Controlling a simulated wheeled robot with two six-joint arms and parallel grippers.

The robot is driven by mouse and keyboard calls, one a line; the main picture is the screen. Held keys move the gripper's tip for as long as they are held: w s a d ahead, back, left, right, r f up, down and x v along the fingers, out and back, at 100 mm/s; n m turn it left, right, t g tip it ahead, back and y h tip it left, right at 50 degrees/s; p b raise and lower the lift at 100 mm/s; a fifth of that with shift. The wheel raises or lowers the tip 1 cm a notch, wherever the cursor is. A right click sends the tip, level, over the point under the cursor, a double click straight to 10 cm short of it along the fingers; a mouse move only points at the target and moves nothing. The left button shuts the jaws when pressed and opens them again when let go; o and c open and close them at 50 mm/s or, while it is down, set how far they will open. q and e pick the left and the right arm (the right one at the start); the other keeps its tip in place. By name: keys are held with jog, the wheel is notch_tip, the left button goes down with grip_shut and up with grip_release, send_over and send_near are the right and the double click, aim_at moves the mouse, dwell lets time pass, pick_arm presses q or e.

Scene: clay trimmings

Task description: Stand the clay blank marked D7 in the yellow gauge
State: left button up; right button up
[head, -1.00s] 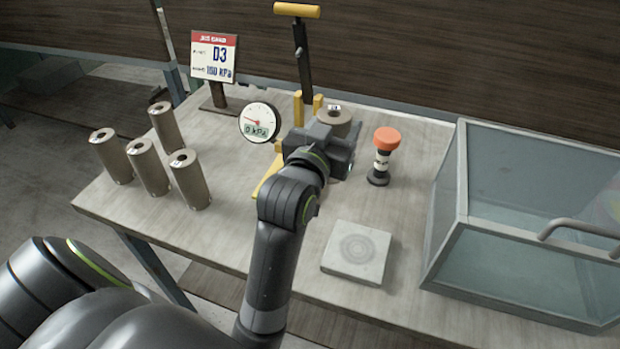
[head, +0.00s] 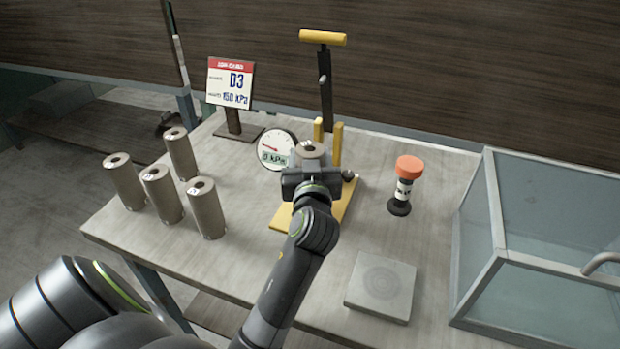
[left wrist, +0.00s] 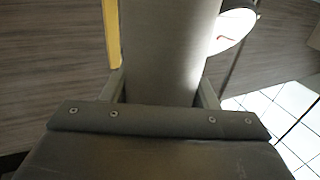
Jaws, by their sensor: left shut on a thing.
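My left gripper (head: 308,178) is shut on a grey-brown clay blank (head: 311,150), a cylinder with a hole in its top. The blank also fills the middle of the left wrist view (left wrist: 168,45). It is in front of the yellow gauge's posts (head: 337,143), over the yellow base (head: 345,205). My gripper hides its lower part, so I cannot tell if it touches the base. Its mark is not readable. The gauge's round white dial (head: 276,150) is just left of the blank. My right gripper is not in view.
Several similar blanks (head: 208,212) stand at the left of the table. A sign (head: 230,83) behind reads D3, 150 kPa. An orange-topped post (head: 409,168), a square grey plate (head: 381,286) and a glass-sided case (head: 540,240) are to the right.

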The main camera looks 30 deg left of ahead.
pick_arm(q)
notch_tip(320, 180, down, 3)
jog(key=shift+f, duration=0.35)
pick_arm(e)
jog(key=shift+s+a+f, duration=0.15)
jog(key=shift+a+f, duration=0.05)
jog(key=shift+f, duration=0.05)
pick_arm(q)
jog(key=shift+f+b, duration=0.15)
jog(key=shift+b, duration=0.15)
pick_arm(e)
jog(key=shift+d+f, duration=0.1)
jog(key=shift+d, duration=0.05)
pick_arm(q)
jog(key=o, duration=1.5)
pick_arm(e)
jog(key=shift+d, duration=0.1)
